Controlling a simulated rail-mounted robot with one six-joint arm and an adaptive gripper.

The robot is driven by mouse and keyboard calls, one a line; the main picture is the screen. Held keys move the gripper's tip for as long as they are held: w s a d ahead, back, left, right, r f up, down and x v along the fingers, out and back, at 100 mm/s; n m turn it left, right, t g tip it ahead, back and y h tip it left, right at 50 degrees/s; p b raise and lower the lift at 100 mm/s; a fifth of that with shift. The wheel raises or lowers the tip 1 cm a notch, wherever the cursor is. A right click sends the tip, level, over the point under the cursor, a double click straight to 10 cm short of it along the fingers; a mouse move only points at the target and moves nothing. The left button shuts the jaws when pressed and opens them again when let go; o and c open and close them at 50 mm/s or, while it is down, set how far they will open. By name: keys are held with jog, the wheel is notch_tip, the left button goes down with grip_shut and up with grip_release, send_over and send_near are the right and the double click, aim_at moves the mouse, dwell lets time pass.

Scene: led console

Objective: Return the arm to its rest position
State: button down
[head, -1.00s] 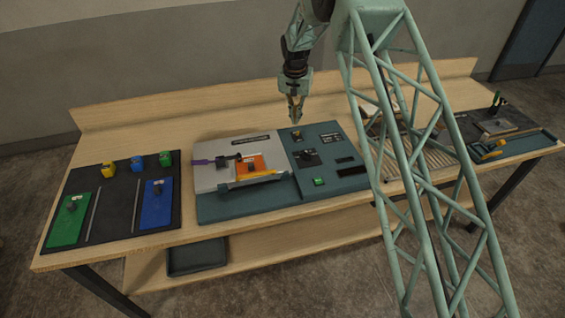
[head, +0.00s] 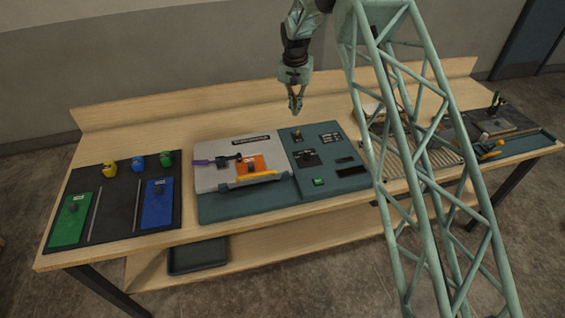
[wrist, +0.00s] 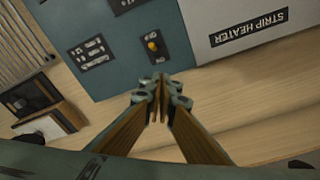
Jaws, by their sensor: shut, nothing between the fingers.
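My gripper (head: 295,106) hangs pointing down above the back of the console, near its top edge, and holds nothing. Its fingertips are together in the wrist view (wrist: 160,88). The console (head: 245,205) lies on the wooden bench, with a light grey left half and a blue-grey right half. An orange plate (head: 272,173) and a purple-handled lever (head: 203,162) sit on the grey half. A green button (head: 319,182) is on the right half. In the wrist view a yellow knob (wrist: 152,46) and the STRIP HEATER label (wrist: 249,28) lie beyond the fingertips.
A black mat (head: 112,207) at left holds a green plate (head: 70,222), a blue plate (head: 157,204) and small yellow, blue and green blocks. My lattice column hides part of the slatted rack (head: 436,155). Bare bench (head: 235,115) lies behind the console.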

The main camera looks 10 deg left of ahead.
dwell(0.6)
jog(key=s+d+r+b, duration=0.3)
jog(key=s+d+r, duration=0.5)
jog(key=r, duration=0.4)
jog(key=s+d+r+b, duration=0.3)
jog(key=s+d+r, duration=0.3)
jog(key=s+r, duration=0.5)
jog(key=s+d+r+n+t+b, duration=0.15)
jog(key=s+d+r, duration=0.25)
jog(key=s, duration=0.6)
jog(key=s+d+r+m+b, duration=0.15)
jog(key=s+d+r, duration=0.25)
jog(key=s, duration=0.5)
jog(key=s+d+f+b, duration=0.2)
jog(key=s+f, duration=0.1)
jog(key=s, duration=0.8)
jog(key=s+d+f+n+b, duration=0.1)
jog(key=s+d+f+b, duration=0.1)
jog(key=s, duration=1)
jog(key=s+d+f+b, duration=0.2)
jog(key=s+f+b, duration=0.1)
jog(key=s, duration=0.9)
jog(key=shift+d+f+n+t, duration=0.3)
jog(key=shift+d+f+t, duration=0.1)
jog(key=shift+f, duration=0.1)
